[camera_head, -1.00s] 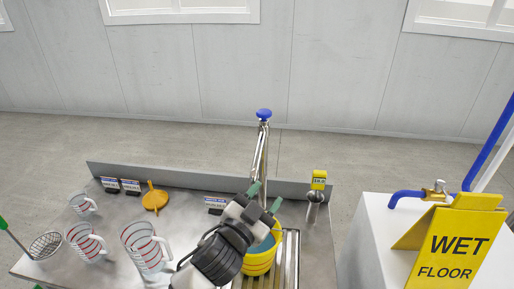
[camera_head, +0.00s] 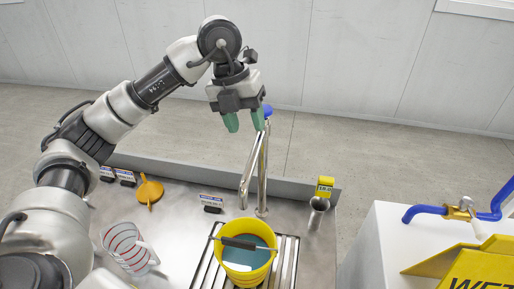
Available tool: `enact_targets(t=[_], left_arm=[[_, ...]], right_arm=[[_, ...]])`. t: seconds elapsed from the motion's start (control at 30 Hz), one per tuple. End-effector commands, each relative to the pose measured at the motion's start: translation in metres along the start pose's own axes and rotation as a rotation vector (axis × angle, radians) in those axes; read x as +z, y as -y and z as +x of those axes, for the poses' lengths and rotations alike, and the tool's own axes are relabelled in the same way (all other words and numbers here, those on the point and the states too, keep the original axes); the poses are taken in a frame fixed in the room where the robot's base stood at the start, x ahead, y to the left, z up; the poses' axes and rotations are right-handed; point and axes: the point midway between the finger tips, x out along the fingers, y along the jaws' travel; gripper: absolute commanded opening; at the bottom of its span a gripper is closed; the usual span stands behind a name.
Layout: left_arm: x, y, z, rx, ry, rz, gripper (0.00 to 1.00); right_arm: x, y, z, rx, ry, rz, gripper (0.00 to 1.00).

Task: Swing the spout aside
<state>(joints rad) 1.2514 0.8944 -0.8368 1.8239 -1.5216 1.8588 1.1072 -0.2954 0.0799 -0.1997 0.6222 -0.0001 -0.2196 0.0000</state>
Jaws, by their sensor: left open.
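The chrome spout (camera_head: 249,172) slopes down and forward from the top of its upright post (camera_head: 263,183), its lower end just behind and over the rim of the yellow bucket (camera_head: 232,279). A blue knob (camera_head: 267,110) tops the post, partly hidden by a finger. The bucket holds blue-green liquid, with its dark handle grip lying across the opening. My left gripper (camera_head: 245,121) is open and empty, green fingertips pointing down. In the picture it is beside the spout's upper end; I cannot tell whether the right-hand finger touches it. My right gripper is out of view.
The bucket stands on a slatted drain (camera_head: 287,262). A striped measuring jug (camera_head: 124,248), an orange funnel (camera_head: 149,191) and small labels are on the steel bench to the left. A yellow-tagged metal cup (camera_head: 318,212) is right. A white cabinet with a yellow sign (camera_head: 479,268) stands further right.

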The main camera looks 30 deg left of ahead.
Motion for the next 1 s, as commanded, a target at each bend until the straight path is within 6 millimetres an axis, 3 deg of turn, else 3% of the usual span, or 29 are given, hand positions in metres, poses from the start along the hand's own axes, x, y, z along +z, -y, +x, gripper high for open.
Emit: enact_targets(t=[0.17,0.4,0.7,1.0], left_arm=[[0.003,-0.013,-0.003,0.066,0.015,-0.037,0.47],[0.002,-0.015,0.036,0.064,0.009,-0.035,0.47],[0.003,-0.017,0.086,0.061,0.011,-0.033,0.47],[0.004,-0.018,0.1,0.06,0.014,-0.031,0.47]], right_arm=[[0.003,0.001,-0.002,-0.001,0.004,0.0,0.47],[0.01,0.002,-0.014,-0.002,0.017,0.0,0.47],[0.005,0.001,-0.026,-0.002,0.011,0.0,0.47],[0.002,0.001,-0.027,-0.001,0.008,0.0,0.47]])
